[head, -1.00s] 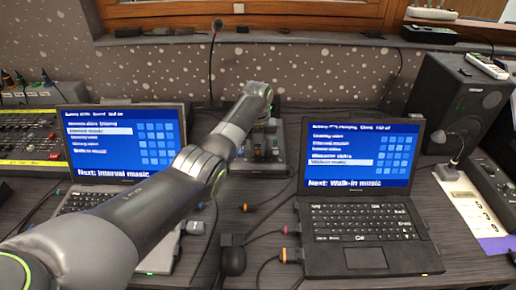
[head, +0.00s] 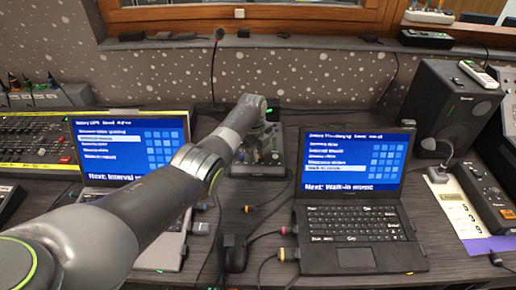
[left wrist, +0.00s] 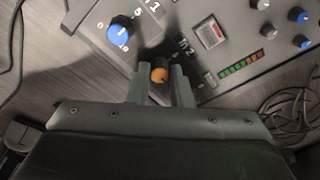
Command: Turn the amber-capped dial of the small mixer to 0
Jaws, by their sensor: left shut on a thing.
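The small mixer (head: 262,158) stands on the desk between the two laptops, partly hidden by my left arm in the head view. Its grey panel (left wrist: 200,25) fills the upper part of the left wrist view. The amber-capped dial (left wrist: 160,75) sits between the fingers of my left gripper (left wrist: 165,84), which is shut on it. The dial's pointer and the scale around it are mostly hidden by the fingers. A blue-capped dial (left wrist: 121,31) stands beside it, near the marking "In1"; "In2" is printed by the amber one. My right gripper is in neither view.
Open laptops stand left (head: 130,150) and right (head: 352,200) of the mixer. A large mixing desk (head: 38,140) is at the far left and a black speaker (head: 450,105) at the right. Cables and a dark mouse-like object (head: 235,253) lie in front.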

